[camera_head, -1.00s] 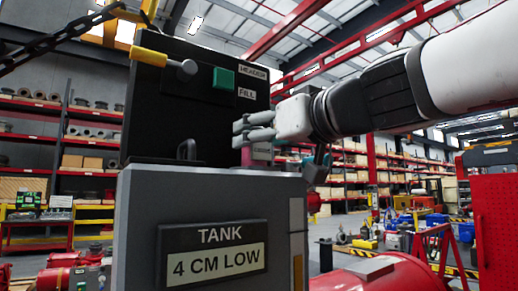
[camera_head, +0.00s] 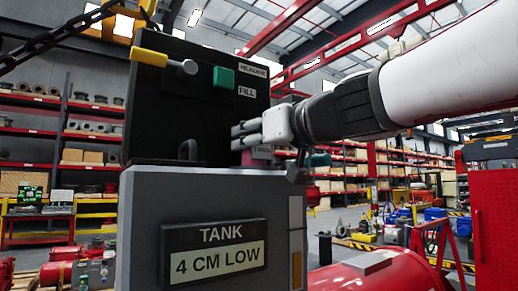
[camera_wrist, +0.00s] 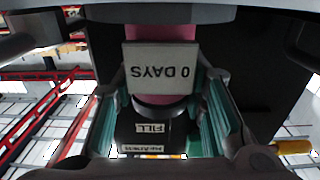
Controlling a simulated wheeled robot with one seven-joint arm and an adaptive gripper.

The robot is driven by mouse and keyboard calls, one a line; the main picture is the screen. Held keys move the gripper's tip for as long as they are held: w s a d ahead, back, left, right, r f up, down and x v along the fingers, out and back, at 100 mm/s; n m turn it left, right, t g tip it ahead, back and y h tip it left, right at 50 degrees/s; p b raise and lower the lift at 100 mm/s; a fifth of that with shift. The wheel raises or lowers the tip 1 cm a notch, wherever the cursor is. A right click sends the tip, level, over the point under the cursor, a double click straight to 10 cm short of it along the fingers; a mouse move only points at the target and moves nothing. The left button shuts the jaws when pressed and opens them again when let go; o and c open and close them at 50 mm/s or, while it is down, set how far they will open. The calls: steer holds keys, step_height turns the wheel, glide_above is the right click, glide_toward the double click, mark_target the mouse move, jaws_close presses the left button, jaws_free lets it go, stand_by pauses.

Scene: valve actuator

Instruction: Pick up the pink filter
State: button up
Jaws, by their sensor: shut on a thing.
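The pink filter (camera_wrist: 165,33) has a white label reading "0 DAYS", upside down in the wrist view. It stands between the teal pads of my gripper (camera_wrist: 165,100), which is shut on it. In the head view my gripper (camera_head: 246,138) reaches in from the right, over the top of the grey tank cabinet and beside the black box. A small pink part of the filter (camera_head: 262,153) shows below the fingers; the rest is hidden by them. I cannot tell whether the filter still touches the surface below.
The black box (camera_head: 190,100) carries a yellow-handled lever (camera_head: 150,57), a green button (camera_head: 223,78) and "HEADER" and "FILL" labels. The grey tank cabinet (camera_head: 150,200) bears a "TANK 4 CM LOW" sign (camera_head: 213,251). A red machine (camera_head: 375,277) stands low at the right.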

step_height(320, 180, up, 28)
steer(key=p, duration=1)
